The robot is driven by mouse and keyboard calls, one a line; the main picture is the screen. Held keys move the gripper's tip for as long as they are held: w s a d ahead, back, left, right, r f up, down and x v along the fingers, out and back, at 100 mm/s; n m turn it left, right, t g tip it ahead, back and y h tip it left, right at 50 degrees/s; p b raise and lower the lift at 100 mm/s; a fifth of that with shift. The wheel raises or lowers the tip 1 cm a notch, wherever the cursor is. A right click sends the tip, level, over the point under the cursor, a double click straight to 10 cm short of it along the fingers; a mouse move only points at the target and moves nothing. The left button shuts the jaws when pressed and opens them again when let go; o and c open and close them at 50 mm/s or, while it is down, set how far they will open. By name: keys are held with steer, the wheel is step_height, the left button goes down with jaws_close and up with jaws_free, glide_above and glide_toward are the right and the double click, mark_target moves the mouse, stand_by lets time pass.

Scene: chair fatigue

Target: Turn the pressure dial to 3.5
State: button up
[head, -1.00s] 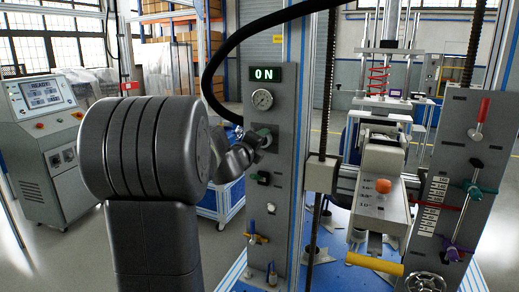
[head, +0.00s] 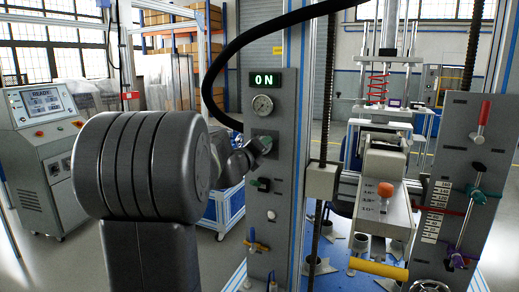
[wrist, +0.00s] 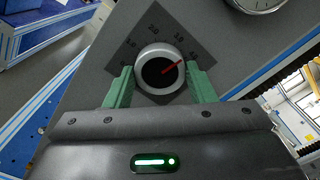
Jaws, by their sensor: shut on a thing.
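The pressure dial (wrist: 160,70) is a round knob with a pale rim, a dark face and a red pointer, on a dark square plate with printed numbers. My gripper (wrist: 160,85) has green fingers shut on the dial, one on each side. In the head view my gripper (head: 264,144) is at the column's front, largely hiding the dial.
The grey column (head: 285,175) carries a lit ON sign (head: 265,79) and a round gauge (head: 262,105) above the dial. A small switch (head: 261,184) sits below it. A press fixture (head: 385,190) stands to the right, and a console (head: 42,130) at far left.

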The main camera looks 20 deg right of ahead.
steer(key=shift+f, duration=0.1)
steer(key=o, duration=1)
steer(key=v, duration=1.4)
steer(key=shift+d, duration=0.1)
steer(key=shift+d, duration=0.1)
steer(key=x, duration=1.3)
steer(key=shift+w+d, duration=0.25)
steer(key=shift+w, duration=0.05)
